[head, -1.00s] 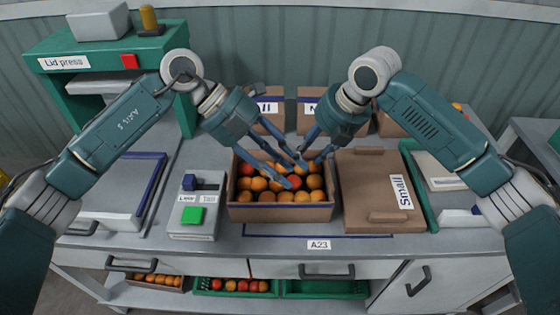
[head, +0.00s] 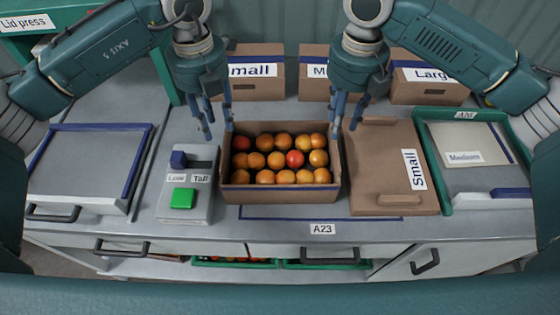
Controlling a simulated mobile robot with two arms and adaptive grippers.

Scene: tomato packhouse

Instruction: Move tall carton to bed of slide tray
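An open brown carton (head: 280,196) full of red and orange tomatoes stands upright mid-bench; I take it as the tall carton. My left gripper (head: 217,128) points down at its far left corner, fingers apart. My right gripper (head: 345,127) points down at its far right corner, fingers apart. I cannot tell whether any finger touches the carton. On the left is a grey tray (head: 85,178) with blue edge strips and a front handle, perhaps the slide tray; its bed is empty.
A control box (head: 185,212) with a green button stands left of the carton. A flat brown piece labelled Small (head: 375,165) lies close on its right. A green-framed tray (head: 430,150) is further right. Labelled boxes (head: 257,85) line the back.

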